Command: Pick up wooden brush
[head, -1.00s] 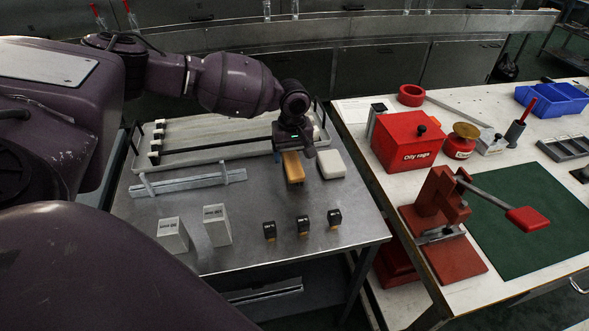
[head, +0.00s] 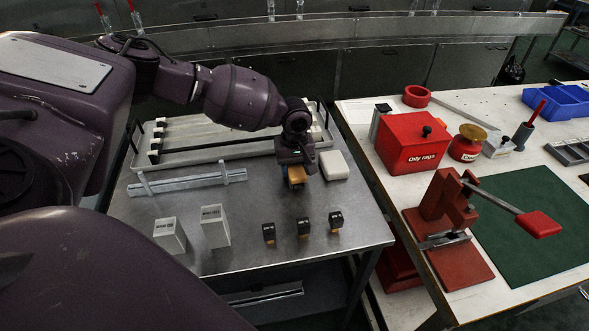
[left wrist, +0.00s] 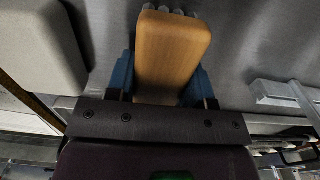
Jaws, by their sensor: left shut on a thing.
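The wooden brush (head: 298,175) is a tan block near the back right of the metal table. My left gripper (head: 296,166) is over it, reaching down from above. In the left wrist view the brush (left wrist: 172,52) stands between the two blue fingertips (left wrist: 164,82), which are shut on its sides. Grey bristle tufts show at the brush's far end. In the head view the gripper hides part of the brush, and I cannot tell whether it touches the table. My right gripper is not in view.
A white block (head: 333,166) sits close right of the brush. A tray (head: 215,150) lies behind and a metal rail (head: 190,183) to the left. White boxes (head: 215,227) and small black-and-tan pieces (head: 303,226) stand in front. A red rag box (head: 412,143) is on the right table.

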